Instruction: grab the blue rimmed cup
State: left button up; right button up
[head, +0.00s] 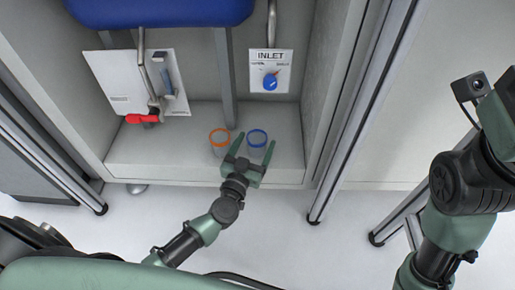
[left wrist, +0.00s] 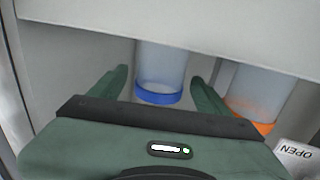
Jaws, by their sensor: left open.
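The blue rimmed cup (head: 257,138) is a clear cup standing on the grey cabinet floor. My left gripper (head: 253,148) is open, with its two green fingers reaching to either side of the cup. In the left wrist view the cup (left wrist: 160,72) shows between the open fingers (left wrist: 163,85), apart from both, its blue rim toward the gripper. The cup's lower part is partly hidden by the gripper in the head view. My right arm shows at the right edge, but its fingers are out of frame.
An orange rimmed clear cup (head: 219,142) stands close beside it; it also shows in the left wrist view (left wrist: 258,98). A grey post (head: 225,80) rises behind. A panel with a red handle (head: 142,118) and an INLET panel (head: 270,58) are above. Cabinet side walls bound the space.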

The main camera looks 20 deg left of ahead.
pick_arm(q)
jog(key=shift+w, duration=1)
jog(key=shift+c, duration=0.4)
jog(key=c, duration=1.4)
jog(key=shift+o, duration=0.2)
